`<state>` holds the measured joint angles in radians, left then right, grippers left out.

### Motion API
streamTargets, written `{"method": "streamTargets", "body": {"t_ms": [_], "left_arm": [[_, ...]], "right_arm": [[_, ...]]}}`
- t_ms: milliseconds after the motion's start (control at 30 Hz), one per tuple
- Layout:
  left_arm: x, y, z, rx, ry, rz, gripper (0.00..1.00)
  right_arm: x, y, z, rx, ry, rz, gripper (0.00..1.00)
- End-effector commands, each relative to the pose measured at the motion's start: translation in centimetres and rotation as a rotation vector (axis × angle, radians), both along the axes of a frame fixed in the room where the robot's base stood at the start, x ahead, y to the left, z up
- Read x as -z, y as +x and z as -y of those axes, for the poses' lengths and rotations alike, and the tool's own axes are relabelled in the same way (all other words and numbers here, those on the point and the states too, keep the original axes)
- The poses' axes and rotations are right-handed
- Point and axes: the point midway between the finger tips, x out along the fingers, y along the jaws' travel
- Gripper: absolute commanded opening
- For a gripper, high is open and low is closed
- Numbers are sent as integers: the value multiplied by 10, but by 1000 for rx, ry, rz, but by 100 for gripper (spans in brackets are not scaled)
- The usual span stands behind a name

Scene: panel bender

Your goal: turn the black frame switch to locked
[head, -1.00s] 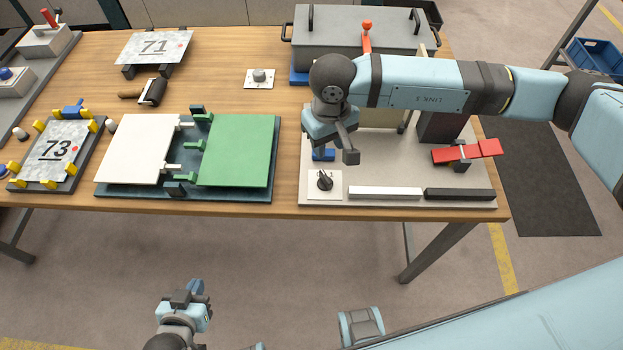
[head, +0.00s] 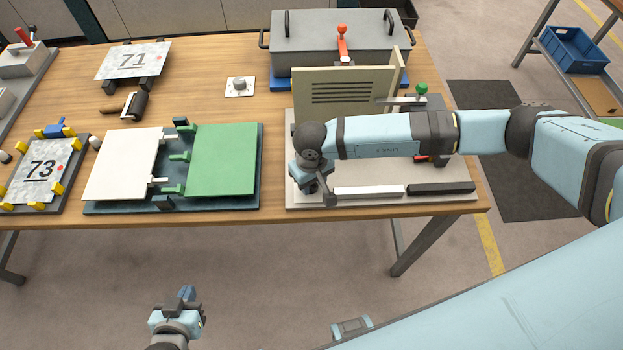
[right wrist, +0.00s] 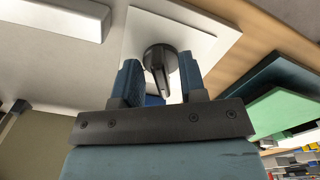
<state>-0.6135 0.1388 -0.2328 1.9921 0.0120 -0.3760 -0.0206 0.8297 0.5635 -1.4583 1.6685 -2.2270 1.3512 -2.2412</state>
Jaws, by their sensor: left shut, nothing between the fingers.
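The black switch (right wrist: 157,56) is a round knob with a raised fin on a white square plate (right wrist: 205,38). In the right wrist view it sits between the two blue fingers of my right gripper (right wrist: 160,80), which are open with gaps visible on both sides. In the head view my right gripper (head: 322,196) is low over the front left corner of the bender's base plate (head: 440,202) and hides the switch. My left gripper (head: 187,294) is shut and empty, away from the table in front of its edge.
A white bar (head: 369,192) and a black bar (head: 441,188) lie right of the switch. A beige slotted panel (head: 345,92) stands behind my right arm. A green and white panel fixture (head: 222,160) is to the left. A grey knob (head: 239,84) is farther back.

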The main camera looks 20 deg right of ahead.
Motion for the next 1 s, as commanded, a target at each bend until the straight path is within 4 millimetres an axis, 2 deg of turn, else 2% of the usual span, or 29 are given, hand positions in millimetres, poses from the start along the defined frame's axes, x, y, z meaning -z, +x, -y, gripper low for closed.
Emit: {"method": "streamTargets", "body": {"t_ms": [200,367,733,1000], "left_arm": [[1,-1,-1,-1,1,-2,0],[1,-1,-1,-1,1,-3,0],[5,-1,0,0,-1,0,0],[22,-1,2,2,-4,0,0]], "right_arm": [[0,0,0,0,0,0,36],[0,0,0,0,1,0,0],[1,0,0,32,0,0,0],[3,0,-1,183,1,2,0]]}}
